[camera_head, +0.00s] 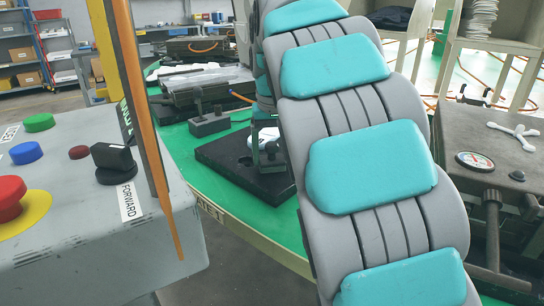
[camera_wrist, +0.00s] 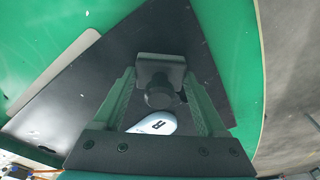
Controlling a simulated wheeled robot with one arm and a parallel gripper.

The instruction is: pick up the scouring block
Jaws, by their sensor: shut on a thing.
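A dark grey block with a round black knob, which looks like the scouring block (camera_wrist: 160,72), is between the fingertips of my gripper (camera_wrist: 160,80) in the wrist view. The two green-grey fingers press its left and right sides. In the head view the block (camera_head: 271,157) is small, low over the black plate (camera_head: 225,155), partly hidden by my arm. I cannot tell whether it touches the plate. A white rounded piece with a dark mark (camera_wrist: 154,124) shows between the fingers, nearer the palm in the picture.
Another grey block with an upright knob (camera_head: 209,123) stands left of the plate on the green round table (camera_head: 225,187). A grey control box (camera_head: 70,220) with buttons is at the left. An orange-edged upright (camera_head: 150,130) rises before it. A gauge fixture (camera_head: 475,162) is at the right.

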